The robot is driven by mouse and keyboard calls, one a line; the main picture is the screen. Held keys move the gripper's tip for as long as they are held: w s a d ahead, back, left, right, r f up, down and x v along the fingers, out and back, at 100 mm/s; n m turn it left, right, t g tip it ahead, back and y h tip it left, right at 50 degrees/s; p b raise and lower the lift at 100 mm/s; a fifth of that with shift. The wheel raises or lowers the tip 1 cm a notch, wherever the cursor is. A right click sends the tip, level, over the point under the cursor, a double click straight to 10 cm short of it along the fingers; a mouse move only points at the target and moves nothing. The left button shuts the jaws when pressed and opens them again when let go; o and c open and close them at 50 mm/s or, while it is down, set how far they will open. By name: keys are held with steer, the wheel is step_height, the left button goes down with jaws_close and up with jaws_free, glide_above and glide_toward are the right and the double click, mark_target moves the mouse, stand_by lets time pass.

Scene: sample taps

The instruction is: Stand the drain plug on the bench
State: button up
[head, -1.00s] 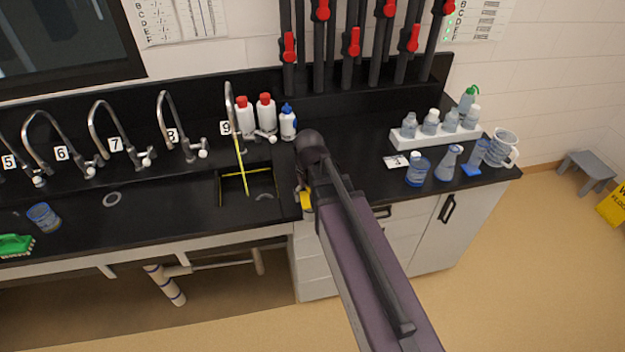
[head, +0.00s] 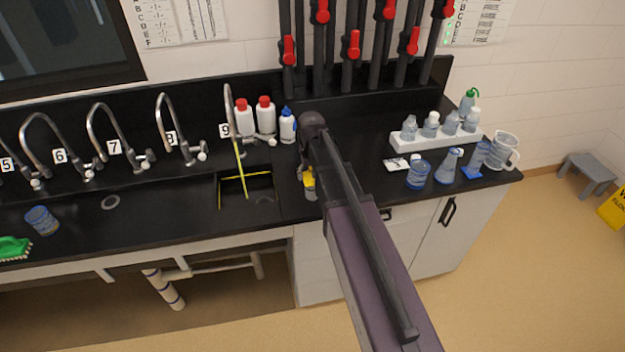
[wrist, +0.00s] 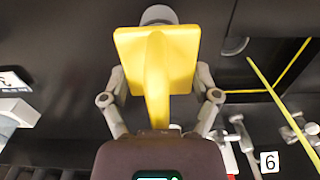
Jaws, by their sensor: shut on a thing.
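My gripper (wrist: 160,88) is shut on the drain plug (wrist: 177,52), with one finger on each side. The plug has a flat yellow square top with a raised yellow fin; a grey rounded part (wrist: 158,14) shows beyond it. In the head view the plug's yellow part (head: 308,180) shows beside my arm, above the black bench (head: 365,180), just right of the sink. A pale grey part shows below the yellow. Whether the plug touches the bench, I cannot tell. My arm hides most of the gripper in the head view.
The sink basin (head: 262,190) has yellow lines at its edges. Red-capped bottles (head: 265,115) and a blue-capped bottle (head: 287,128) stand behind.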

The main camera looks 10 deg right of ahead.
mark_target(311, 179)
steer(key=shift+w, duration=0.1)
steer(key=shift+w, duration=0.3)
steer(key=shift+w+d+f+b, duration=0.2)
steer(key=shift+w+f+b, duration=0.05)
steer(key=shift+f+b, duration=1.6)
steer(key=shift+f, duration=0.15)
steer(key=o, duration=1.1)
steer(key=shift+o, duration=0.2)
steer(key=shift+r, duration=0.2)
step_height(311, 179, up, 12)
steer(key=p, duration=1.2)
